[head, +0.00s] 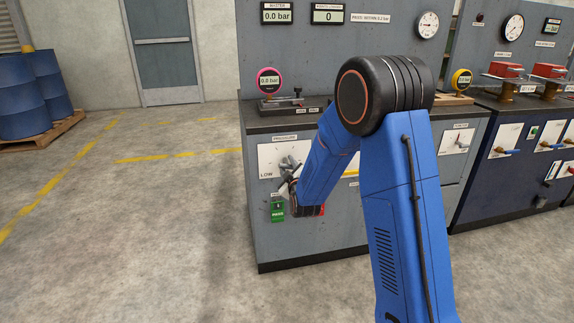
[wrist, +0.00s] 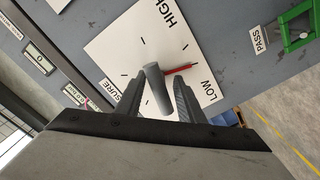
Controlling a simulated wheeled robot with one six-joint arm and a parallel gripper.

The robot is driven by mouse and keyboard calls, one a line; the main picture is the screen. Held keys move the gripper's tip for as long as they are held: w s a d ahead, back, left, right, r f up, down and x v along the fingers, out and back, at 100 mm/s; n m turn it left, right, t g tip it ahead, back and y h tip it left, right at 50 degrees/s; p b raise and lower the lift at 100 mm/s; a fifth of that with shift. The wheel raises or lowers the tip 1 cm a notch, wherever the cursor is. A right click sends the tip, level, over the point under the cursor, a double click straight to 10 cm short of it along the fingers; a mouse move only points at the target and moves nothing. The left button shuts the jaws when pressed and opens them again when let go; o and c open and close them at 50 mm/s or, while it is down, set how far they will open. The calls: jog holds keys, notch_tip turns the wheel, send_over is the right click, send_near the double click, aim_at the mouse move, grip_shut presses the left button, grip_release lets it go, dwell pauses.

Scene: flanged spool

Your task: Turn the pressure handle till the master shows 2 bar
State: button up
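The pressure handle is a grey lever (wrist: 157,88) with a red pointer (wrist: 180,70) on a white dial plate (wrist: 110,45) marked HIGH and LOW. The pointer lies on the LOW side. My gripper (wrist: 157,82) has its fingers on either side of the lever, with small gaps showing, so it looks open around it. In the head view my gripper (head: 287,172) is at the plate (head: 268,158), partly hiding the lever. The MASTER display (head: 277,16) on the back panel reads 0.0 bar.
A magenta gauge (head: 268,81) on the bench top reads 0.0 bar. A yellow gauge (head: 461,80) stands behind my arm. A green PASS holder (head: 278,211) sits below the plate, close to my gripper. The floor to the left is clear up to the blue barrels (head: 20,100).

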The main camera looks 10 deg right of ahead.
grip_shut()
jog(key=shift+m, duration=0.3)
jog(key=m, duration=0.6)
jog(key=shift+f, duration=0.1)
jog(key=m, duration=0.6)
jog(key=shift+s, duration=0.1)
jog(key=shift+m, duration=0.3)
dwell(0.4)
jog(key=shift+c, duration=0.7)
grip_release()
jog(key=shift+o, duration=0.7)
